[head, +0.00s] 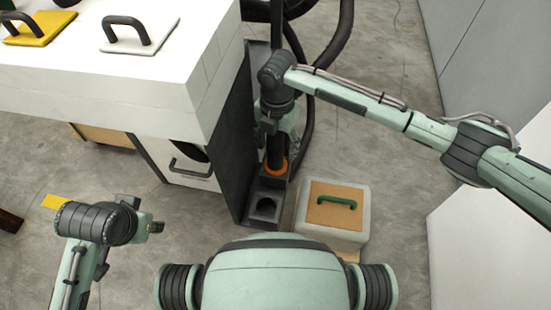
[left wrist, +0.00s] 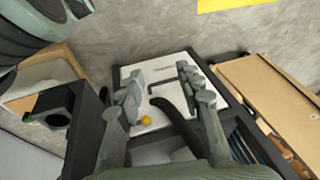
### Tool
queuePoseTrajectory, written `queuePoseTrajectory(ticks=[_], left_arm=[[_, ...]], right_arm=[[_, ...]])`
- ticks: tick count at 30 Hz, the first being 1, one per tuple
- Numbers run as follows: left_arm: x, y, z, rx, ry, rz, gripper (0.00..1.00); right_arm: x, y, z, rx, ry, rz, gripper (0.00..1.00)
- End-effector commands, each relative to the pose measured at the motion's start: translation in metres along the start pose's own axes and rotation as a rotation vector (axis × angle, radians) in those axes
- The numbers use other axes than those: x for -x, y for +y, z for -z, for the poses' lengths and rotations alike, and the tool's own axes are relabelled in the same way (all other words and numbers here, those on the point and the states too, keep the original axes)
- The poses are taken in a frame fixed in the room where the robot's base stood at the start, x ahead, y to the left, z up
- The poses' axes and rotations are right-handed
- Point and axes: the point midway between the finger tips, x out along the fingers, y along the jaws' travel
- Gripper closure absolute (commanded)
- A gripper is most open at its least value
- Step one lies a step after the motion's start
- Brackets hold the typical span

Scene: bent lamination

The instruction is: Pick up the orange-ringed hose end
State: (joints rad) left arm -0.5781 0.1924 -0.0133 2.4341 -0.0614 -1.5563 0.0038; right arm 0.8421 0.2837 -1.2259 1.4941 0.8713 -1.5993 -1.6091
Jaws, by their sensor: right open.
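The orange-ringed hose end (head: 275,165) stands upright in a dark holder (head: 250,212) at the side of the white bench in the head view. Its black hose part shows above the orange ring. My right gripper (head: 281,128) is open, just above the ring and close beside the hose; its fingertips are partly hidden, and I cannot tell whether they touch it. My left gripper (left wrist: 158,88) is open and empty in the left wrist view, with its fingers apart over a white panel with a black handle.
A pale box (head: 335,212) with a green handle stands right of the holder. Thick black hoses (head: 340,30) hang behind my right arm. The white bench (head: 110,75) carries handled plates. A drawer front (head: 190,168) is below it.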

Motion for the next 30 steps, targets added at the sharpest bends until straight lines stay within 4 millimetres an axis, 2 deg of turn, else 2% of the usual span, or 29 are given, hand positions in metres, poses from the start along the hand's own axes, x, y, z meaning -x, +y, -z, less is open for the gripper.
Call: queuePoseTrajectory(ticks=[1, 5, 12, 24, 30], left_arm=[[0.001, -0.001, -0.001, 0.000, 0.001, 0.002, 0.64], [0.009, -0.002, 0.001, 0.002, 0.010, 0.006, 0.64], [0.014, -0.003, 0.003, 0.002, 0.022, 0.007, 0.64], [0.012, -0.002, 0.002, 0.000, 0.018, 0.005, 0.64], [0.011, -0.001, 0.002, -0.001, 0.017, 0.004, 0.64]], right_arm=[[-0.011, 0.002, 0.003, 0.000, 0.003, 0.001, 0.39], [-0.028, 0.002, 0.002, -0.001, 0.000, 0.001, 0.39], [-0.030, 0.002, 0.002, 0.000, 0.000, -0.001, 0.39], [-0.030, 0.002, 0.002, -0.001, 0.000, -0.001, 0.88], [-0.029, 0.002, 0.001, -0.001, -0.001, -0.002, 0.89]])
